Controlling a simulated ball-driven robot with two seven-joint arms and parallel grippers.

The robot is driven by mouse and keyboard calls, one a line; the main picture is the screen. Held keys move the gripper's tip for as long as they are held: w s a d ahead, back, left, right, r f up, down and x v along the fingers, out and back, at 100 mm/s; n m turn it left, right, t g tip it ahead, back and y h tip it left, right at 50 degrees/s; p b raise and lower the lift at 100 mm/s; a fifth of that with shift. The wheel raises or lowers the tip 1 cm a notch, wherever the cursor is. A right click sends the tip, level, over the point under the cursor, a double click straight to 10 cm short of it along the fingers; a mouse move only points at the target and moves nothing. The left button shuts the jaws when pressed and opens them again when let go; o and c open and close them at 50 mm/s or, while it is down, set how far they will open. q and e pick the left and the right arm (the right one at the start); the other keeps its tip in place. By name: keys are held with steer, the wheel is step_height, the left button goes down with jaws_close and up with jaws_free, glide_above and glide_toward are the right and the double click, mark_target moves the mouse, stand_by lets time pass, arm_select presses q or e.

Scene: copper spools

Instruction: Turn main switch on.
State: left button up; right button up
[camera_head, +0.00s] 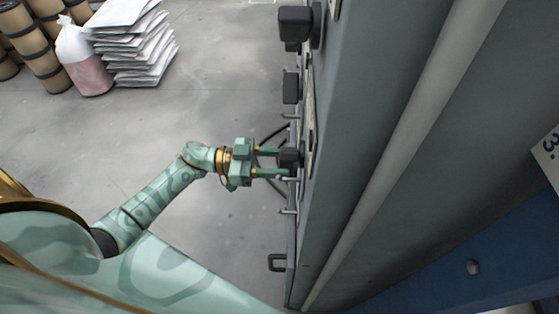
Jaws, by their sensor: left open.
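My left gripper (283,162) reaches in from the left at the panel side of a tall grey cabinet (375,110). Its two fingers are open, one on each side of a dark block-shaped switch knob (291,157) on the panel. I cannot tell whether the fingers touch the knob. Two more dark knobs sit farther along the same panel, one in the middle (291,86) and a bigger one at the top (295,24). I cannot tell from their labels which is the main switch. My right gripper is not in view.
Thin handles stick out from the panel near the gripper, and a dark handle (277,262) sits below. Black cables (268,140) hang behind the fingers. The grey floor between is clear.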

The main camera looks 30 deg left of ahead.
arm_select(q)
steer(key=shift+w+d, duration=0.15)
steer(key=shift+d, duration=0.15)
jaws_close()
